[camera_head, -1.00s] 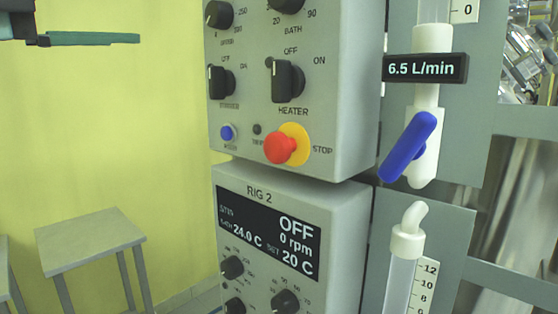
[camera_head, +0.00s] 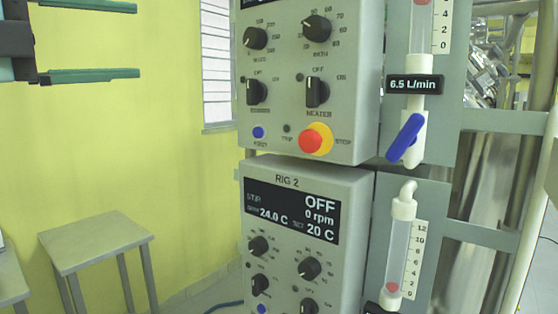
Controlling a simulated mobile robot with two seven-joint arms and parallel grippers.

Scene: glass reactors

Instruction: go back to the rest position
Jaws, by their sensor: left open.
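My left gripper (camera_head: 136,40) is at the upper left of the head view. Its two green fingers are spread apart, one above the other, and point right with nothing between them. It is well left of the control panels and touches nothing that I can see. My right gripper does not show.
The upper control box (camera_head: 368,60) has knobs and a red stop button (camera_head: 311,141). Below it is the Rig 2 box (camera_head: 355,190), its display reading OFF. Flowmeters, one with a blue lever (camera_head: 405,137), stand to the right. A grey stool (camera_head: 95,240) stands lower left.

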